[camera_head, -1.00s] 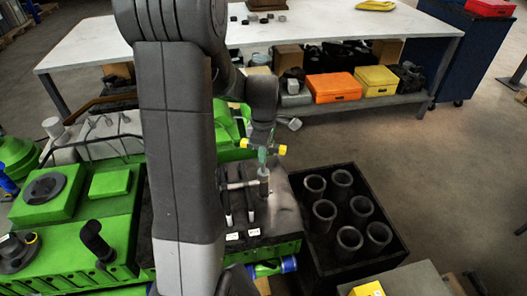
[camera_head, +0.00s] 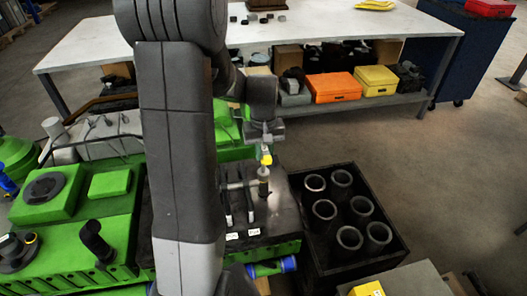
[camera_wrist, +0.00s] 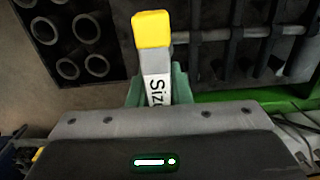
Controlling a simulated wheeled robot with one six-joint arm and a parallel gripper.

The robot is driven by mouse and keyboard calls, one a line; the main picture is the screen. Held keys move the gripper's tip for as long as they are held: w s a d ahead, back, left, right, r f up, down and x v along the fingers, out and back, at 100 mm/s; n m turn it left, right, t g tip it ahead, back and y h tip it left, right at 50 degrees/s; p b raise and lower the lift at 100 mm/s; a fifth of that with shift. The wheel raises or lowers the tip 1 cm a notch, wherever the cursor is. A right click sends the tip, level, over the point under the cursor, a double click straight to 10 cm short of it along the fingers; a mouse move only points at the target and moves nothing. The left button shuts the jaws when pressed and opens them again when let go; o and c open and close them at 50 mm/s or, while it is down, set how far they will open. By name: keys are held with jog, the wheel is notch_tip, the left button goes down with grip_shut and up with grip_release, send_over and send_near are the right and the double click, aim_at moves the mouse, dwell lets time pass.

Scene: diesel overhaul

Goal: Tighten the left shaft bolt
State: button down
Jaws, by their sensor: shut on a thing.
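The shaft also shows in the wrist view (camera_wrist: 270,31). My arm hides its other end.
A black crate (camera_head: 315,250) with several dark cylinder liners stands right of the engine. The green engine block (camera_head: 95,240) fills the lower left. A white workbench (camera_head: 330,35) is behind, with an orange case (camera_head: 333,88) on its lower shelf. Floor at the right is free.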

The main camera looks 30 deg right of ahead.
jog(key=m, duration=0.7)
jog(key=shift+m, duration=0.3)
jog(key=m, duration=0.7)
